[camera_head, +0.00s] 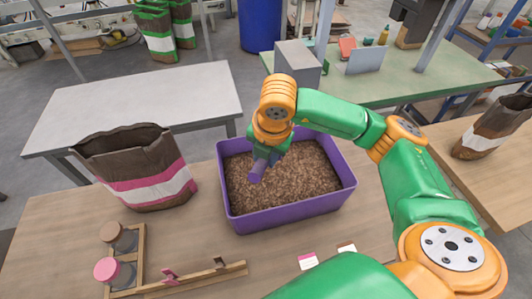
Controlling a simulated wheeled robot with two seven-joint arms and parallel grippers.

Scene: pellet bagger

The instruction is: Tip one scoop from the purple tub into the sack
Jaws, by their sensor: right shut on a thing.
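The purple tub (290,217) stands on the wooden table in the middle of the view, filled with brown pellets (305,178). The sack (150,192), brown with pink and white bands, stands upright to the left of the tub with its top open. My right gripper (264,157) points down over the left part of the tub. It is shut on a purple scoop (256,173), of which only a short part shows. The rest of the scoop is hidden, and I cannot tell how much it holds. My left gripper is out of view.
A wooden rack with a brown-lidded jar (118,237) and a pink-lidded jar (112,272) stands at front left. A wooden rail (215,271) with clips and two small cards (308,261) lie in front of the tub. A grey table (140,105) stands behind.

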